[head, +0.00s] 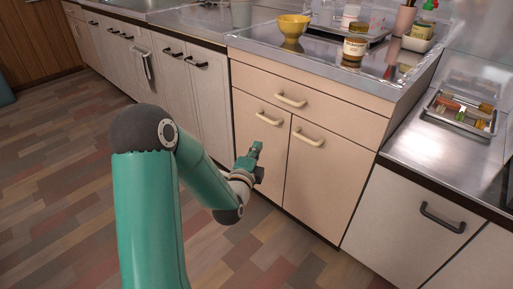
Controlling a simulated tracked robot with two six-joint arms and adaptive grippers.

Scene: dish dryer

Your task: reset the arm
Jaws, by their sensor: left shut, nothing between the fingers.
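My left arm (150,200) is green and comes up from the lower left, bent at a dark elbow joint. My left gripper (257,148) is shut and empty. In the picture it lies in front of the beige cabinet's left door, below that door's handle. I cannot tell whether it touches the door. My right gripper is not in the head view.
The beige cabinet (240,104) has a closed drawer and two closed doors with pale handles. A yellow bowl (293,25) and a jar (355,48) stand on the metal counter. A tray (440,107) holds small items at right. The wooden floor (50,140) at left is clear.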

